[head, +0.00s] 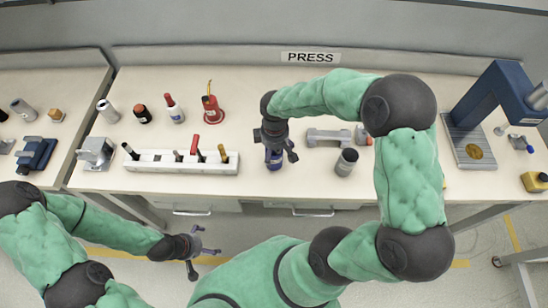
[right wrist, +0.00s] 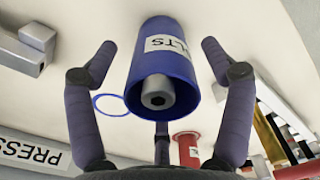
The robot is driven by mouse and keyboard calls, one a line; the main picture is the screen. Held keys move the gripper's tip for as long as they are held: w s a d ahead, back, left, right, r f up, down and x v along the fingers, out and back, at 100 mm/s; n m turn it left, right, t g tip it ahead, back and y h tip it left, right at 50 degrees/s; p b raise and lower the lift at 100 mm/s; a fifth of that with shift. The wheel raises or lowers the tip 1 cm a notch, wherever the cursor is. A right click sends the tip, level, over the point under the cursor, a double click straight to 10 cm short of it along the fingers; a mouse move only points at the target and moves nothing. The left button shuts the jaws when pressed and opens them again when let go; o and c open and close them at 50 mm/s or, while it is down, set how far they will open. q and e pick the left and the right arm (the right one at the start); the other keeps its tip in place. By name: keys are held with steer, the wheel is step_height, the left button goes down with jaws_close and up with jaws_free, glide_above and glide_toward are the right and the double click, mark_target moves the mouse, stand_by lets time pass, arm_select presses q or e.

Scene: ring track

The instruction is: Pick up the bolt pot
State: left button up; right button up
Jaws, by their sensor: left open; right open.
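The bolt pot (right wrist: 166,60) is a blue cup with a white label, partly readable as "LTS", and a grey bolt showing in its mouth. In the head view the pot (head: 274,163) stands on the bench, partly hidden under my right gripper (head: 275,152). In the right wrist view my right gripper (right wrist: 159,47) is open, with one finger on each side of the pot and a visible gap at both sides. My left gripper (head: 207,250) is open and empty, in front of the bench edge.
A grey bracket (head: 328,137) and a dark-capped canister (head: 346,162) stand right of the pot. A white tool rack (head: 150,165) and a red oil can (head: 212,108) are to its left. A blue press (head: 490,105) stands far right. A thin blue ring (right wrist: 111,104) lies near the pot.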

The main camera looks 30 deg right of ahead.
step_height(320, 180, down, 3)
steer(key=shift+w+a+f+b, duration=0.1)
steer(key=shift+f+b, duration=0.05)
steer(key=shift+b, duration=0.3)
steer(key=c, duration=1.2)
